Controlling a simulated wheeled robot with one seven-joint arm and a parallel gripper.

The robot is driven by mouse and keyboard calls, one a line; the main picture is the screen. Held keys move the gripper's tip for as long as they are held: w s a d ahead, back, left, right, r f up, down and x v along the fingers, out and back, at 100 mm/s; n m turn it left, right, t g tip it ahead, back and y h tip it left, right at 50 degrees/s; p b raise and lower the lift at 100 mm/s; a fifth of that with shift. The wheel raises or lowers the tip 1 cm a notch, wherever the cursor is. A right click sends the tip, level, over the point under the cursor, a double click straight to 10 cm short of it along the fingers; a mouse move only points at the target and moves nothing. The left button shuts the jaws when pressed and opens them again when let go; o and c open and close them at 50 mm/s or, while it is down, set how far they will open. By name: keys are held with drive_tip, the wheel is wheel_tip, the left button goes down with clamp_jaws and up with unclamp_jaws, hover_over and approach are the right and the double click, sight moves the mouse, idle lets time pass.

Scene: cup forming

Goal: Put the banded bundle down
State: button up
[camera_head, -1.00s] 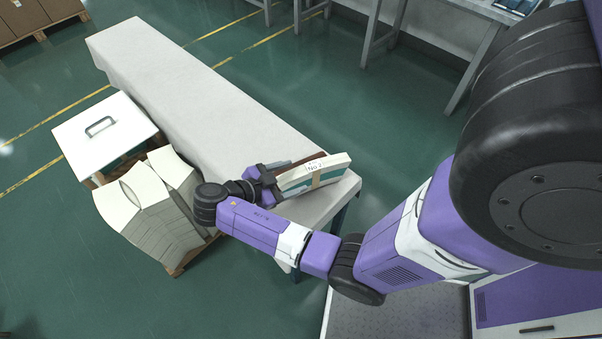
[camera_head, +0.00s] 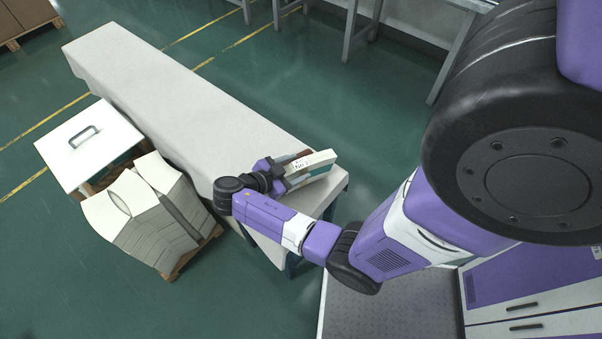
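The banded bundle (camera_head: 312,163) is a white stack with a printed label and a teal edge. It is at the near right end of the long white-topped table (camera_head: 170,95). My gripper (camera_head: 281,172) reaches in from the left and is shut on the bundle's left side. The bundle is tilted in the picture. I cannot tell whether its underside touches the table top. The fingertips are partly hidden by the bundle and the wrist.
Stacks of cream paper sheets (camera_head: 145,215) stand on a pallet left of my arm. A white lidded box (camera_head: 88,145) with a handle is behind them. Most of the table top is bare. Grey benches (camera_head: 455,50) stand at the back right.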

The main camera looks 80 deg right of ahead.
clamp_jaws()
idle(0.3)
